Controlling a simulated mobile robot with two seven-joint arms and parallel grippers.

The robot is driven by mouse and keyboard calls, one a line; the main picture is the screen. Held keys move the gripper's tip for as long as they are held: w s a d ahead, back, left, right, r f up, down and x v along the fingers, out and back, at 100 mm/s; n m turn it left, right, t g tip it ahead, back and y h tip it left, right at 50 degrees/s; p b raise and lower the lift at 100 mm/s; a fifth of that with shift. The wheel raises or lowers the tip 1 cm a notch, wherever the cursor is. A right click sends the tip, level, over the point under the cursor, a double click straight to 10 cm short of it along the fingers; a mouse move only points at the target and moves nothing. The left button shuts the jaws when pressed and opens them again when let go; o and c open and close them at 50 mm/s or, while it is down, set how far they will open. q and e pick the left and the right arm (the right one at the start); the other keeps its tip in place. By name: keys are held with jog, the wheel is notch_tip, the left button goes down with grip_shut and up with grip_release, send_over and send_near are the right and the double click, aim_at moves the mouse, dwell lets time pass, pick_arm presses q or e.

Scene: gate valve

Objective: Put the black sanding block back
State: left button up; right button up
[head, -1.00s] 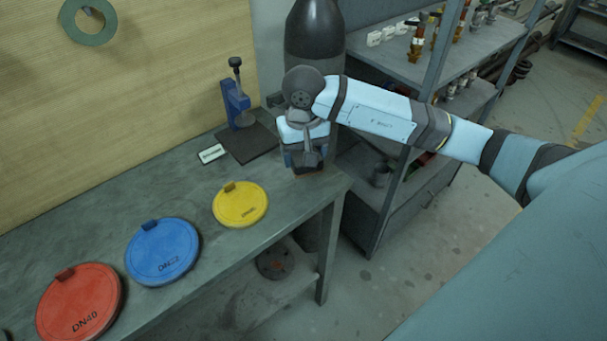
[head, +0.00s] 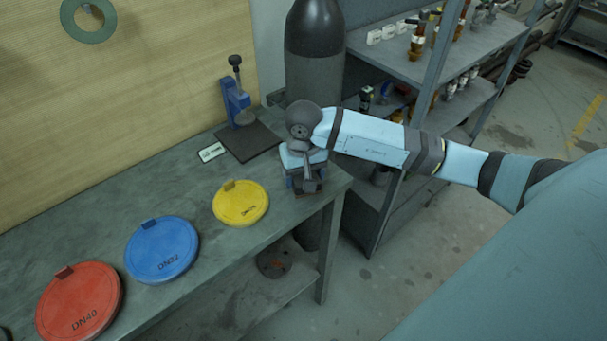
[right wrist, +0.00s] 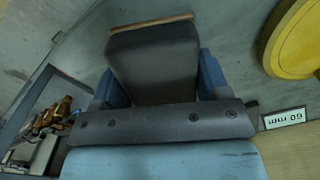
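The black sanding block (right wrist: 152,62) sits between the two blue fingers of my right gripper in the right wrist view, with a thin brown edge along its far end. The fingers lie against both its sides. In the head view my right gripper (head: 305,183) points down over the right end of the workbench (head: 225,262), near the front corner. The block is mostly hidden there by the gripper, and I cannot tell if it touches the bench top. A small "60 mm" label (right wrist: 285,118) lies beside the gripper in the wrist view. My left gripper is out of view.
Yellow (head: 241,204), blue (head: 162,250) and red (head: 79,302) discs lie along the bench. A blue press (head: 237,101) on a dark plate stands behind. A dark cylinder (head: 314,60) and a shelf rack (head: 400,65) stand beyond the bench's right end.

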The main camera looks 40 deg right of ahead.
jog(key=o, duration=0.4)
jog(key=shift+c, duration=0.2)
jog(key=shift+r+p, duration=0.3)
jog(key=shift+r, duration=0.05)
notch_tip(320, 180, up, 12)
jog(key=b, duration=0.1)
jog(key=shift+f, duration=0.2)
